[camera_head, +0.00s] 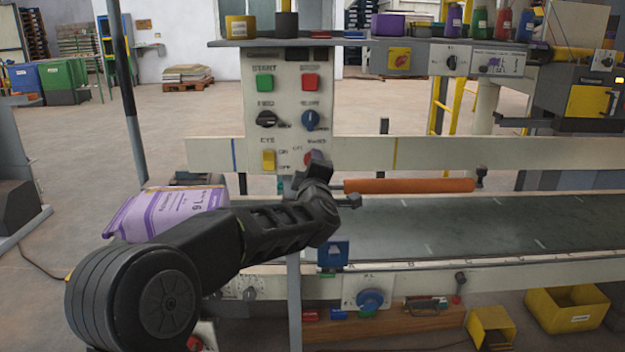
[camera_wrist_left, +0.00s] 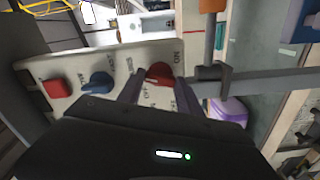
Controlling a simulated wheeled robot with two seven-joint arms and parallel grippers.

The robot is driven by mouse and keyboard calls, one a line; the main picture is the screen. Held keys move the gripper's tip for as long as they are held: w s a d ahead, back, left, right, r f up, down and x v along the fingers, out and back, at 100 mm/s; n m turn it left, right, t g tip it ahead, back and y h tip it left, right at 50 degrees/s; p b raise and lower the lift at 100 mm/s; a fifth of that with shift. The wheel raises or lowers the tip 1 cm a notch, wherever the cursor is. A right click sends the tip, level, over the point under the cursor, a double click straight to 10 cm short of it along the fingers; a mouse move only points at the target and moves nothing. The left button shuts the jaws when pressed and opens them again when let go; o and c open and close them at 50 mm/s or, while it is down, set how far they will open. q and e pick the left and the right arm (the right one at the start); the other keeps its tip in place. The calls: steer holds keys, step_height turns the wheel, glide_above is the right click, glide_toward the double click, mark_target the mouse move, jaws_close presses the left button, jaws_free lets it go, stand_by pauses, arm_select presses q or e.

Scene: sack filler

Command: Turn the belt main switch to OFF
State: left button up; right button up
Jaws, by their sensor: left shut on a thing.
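The light control panel (camera_head: 287,80) stands upright behind the belt. The belt main switch, a red rotary knob (camera_head: 308,158), is at its lower right, mostly hidden by my left gripper (camera_head: 314,165) in the head view. In the left wrist view the red knob (camera_wrist_left: 160,72) shows between the two fingers of my left gripper (camera_wrist_left: 158,92), which is shut on it. ON and OFF lettering is beside the knob, but I cannot tell exactly which mark it points to. My right gripper is in neither view.
On the same panel are a green button (camera_head: 264,82), a red button (camera_head: 310,81), a black knob (camera_head: 267,119), a blue knob (camera_head: 311,119) and a yellow switch (camera_head: 268,159). An orange roller (camera_head: 410,185) lies right of my gripper, above the dark belt (camera_head: 450,220). A purple sack (camera_head: 165,210) is at left.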

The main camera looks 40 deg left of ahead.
arm_select(q)
steer(key=shift+f+n+b, duration=0.1)
steer(key=shift+n+b, duration=1.25)
steer(key=shift+n, duration=0.55)
steer(key=o, duration=1.4)
steer(key=p+v, duration=0.1)
steer(key=v, duration=0.6)
steer(key=shift+s+d, duration=0.3)
